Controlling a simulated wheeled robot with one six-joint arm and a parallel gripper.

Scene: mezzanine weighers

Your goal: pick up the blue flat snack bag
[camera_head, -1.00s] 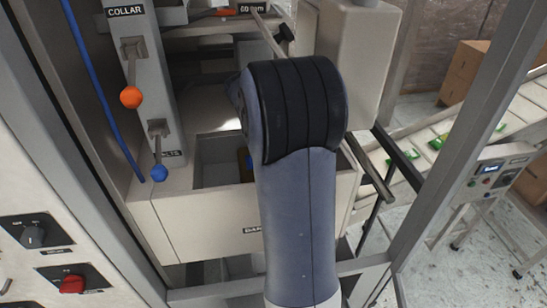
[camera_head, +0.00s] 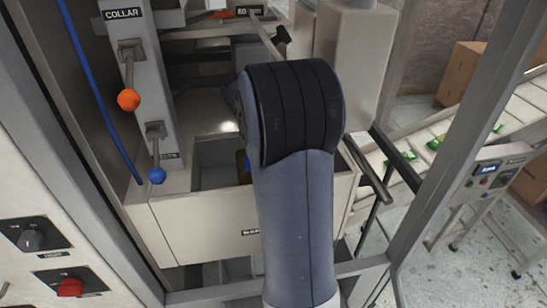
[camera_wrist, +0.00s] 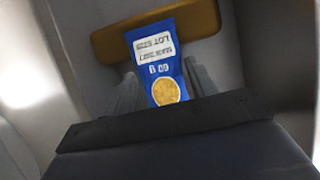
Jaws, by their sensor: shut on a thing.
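The blue flat snack bag (camera_wrist: 163,72) is in the middle of the wrist view, with a white printed label and a round golden picture. My gripper (camera_wrist: 160,88) is shut on the bag, with one grey finger on each side of it. My arm hides the gripper and most of the bag there.
An orange-brown bar (camera_wrist: 205,22) lies behind the bag. The bin's pale front wall (camera_head: 205,228) and sides surround this spot. Levers with orange (camera_head: 129,100) and blue (camera_head: 157,176) knobs stand at left. A conveyor (camera_head: 410,172) with green bags runs at right.

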